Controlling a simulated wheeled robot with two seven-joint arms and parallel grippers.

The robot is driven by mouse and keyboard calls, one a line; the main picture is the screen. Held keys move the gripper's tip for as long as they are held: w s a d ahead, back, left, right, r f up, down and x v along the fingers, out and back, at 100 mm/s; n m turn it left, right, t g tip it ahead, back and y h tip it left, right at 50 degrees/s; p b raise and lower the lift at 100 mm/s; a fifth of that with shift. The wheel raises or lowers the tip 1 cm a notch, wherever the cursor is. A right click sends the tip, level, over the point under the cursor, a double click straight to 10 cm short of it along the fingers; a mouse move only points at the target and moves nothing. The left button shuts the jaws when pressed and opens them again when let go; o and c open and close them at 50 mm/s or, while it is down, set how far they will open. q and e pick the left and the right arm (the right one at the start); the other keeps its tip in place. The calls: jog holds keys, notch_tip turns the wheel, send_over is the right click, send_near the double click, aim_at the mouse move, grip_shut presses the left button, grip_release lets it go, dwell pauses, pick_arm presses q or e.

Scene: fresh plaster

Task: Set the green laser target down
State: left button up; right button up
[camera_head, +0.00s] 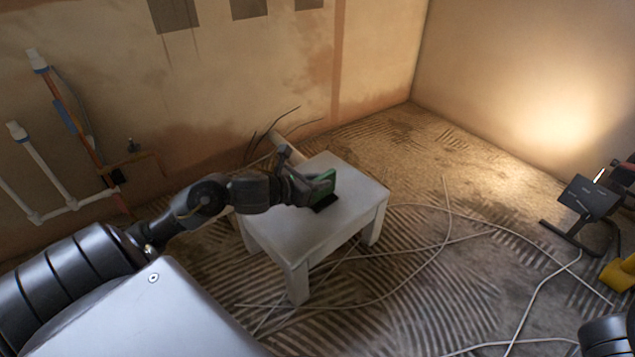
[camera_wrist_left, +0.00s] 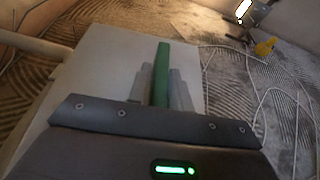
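The green laser target (camera_head: 325,181) is a thin upright plate above the top of a small white table (camera_head: 360,187). My left gripper (camera_head: 303,186) is shut on it. In the left wrist view the target (camera_wrist_left: 161,70) shows edge-on as a green strip between the two grey fingers of the left gripper (camera_wrist_left: 160,88). A dark patch lies on the table just below the target; I cannot tell whether the target's lower edge touches the top. My right gripper is not in view.
Most of the tabletop around the target is bare. Pale cables (camera_head: 440,245) loop over the ridged floor at the right. A work lamp (camera_head: 590,198) and a yellow object (camera_head: 619,273) stand at the far right. White pipes (camera_head: 48,170) run along the left wall.

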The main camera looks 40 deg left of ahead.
pick_arm(q)
jog(key=o, duration=0.3)
jog(key=shift+r, duration=0.15)
jog(key=shift+s+r+p, duration=0.1)
jog(key=shift+r+p, duration=0.1)
jog(key=shift+p, duration=0.15)
jog(key=p+v, duration=0.3)
jog(key=v, duration=0.8)
jog(key=shift+s+p, duration=0.35)
jog(key=shift+p, duration=0.05)
